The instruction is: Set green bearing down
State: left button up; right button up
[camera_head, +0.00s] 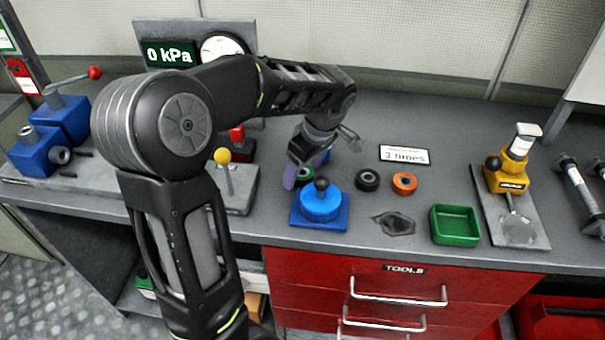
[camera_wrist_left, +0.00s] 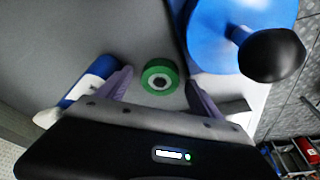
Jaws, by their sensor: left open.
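The green bearing (camera_wrist_left: 160,77) is a green ring with a white and dark centre. In the left wrist view it lies on the grey bench top between the fingers of my left gripper (camera_wrist_left: 160,88). The fingers are apart, with a gap on each side of the ring. In the head view the green bearing (camera_head: 305,175) is mostly hidden behind my left gripper (camera_head: 302,176), which points down at the bench. My right gripper does not show in either view.
A blue fixture with a black knob (camera_head: 321,203) stands close beside the gripper. A black bearing (camera_head: 367,180), an orange bearing (camera_head: 404,183) and a green tray (camera_head: 455,225) lie to the right. A yellow-knobbed lever (camera_head: 223,157) stands to the left.

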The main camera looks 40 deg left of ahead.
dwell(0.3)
pick_arm(q)
grip_shut()
dwell(0.7)
jog(key=shift+r, duration=0.15)
notch_tip(320, 180, up, 9)
notch_tip(320, 180, up, 9)
jog(key=p, duration=0.7)
send_over(304, 172)
jog(key=shift+s, duration=0.1)
jog(key=shift+d, duration=0.1)
dwell(0.3)
